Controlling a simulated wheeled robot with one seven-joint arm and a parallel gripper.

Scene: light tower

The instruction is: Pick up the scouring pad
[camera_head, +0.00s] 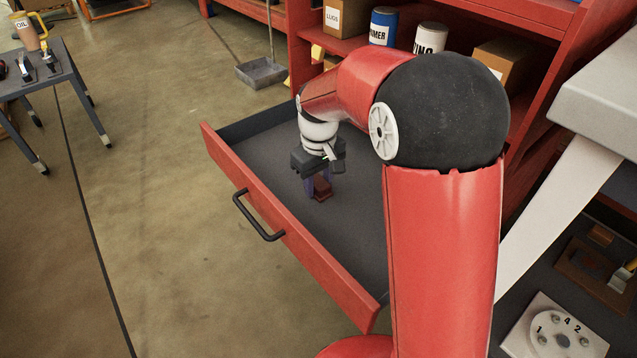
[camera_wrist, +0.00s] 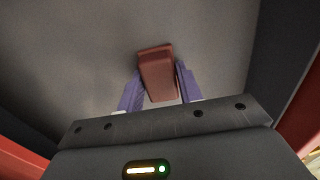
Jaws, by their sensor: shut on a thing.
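The scouring pad (camera_head: 321,188) is a small dark-red block inside the open drawer (camera_head: 352,262). It also shows in the wrist view (camera_wrist: 157,72), between the two purple fingers. My gripper (camera_head: 318,186) reaches down into the drawer and is shut on the pad. In the wrist view my gripper (camera_wrist: 158,84) has one finger against each side of the pad, with the pad's far end sticking out past the fingertips. Whether the pad touches the drawer floor cannot be told.
The red drawer front with a black handle (camera_head: 258,216) faces the open concrete floor at left. A red shelf with cans and boxes (camera_head: 431,38) stands behind. A grey cart (camera_head: 62,72) is at far left, and a numbered plate (camera_head: 556,330) lies at lower right.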

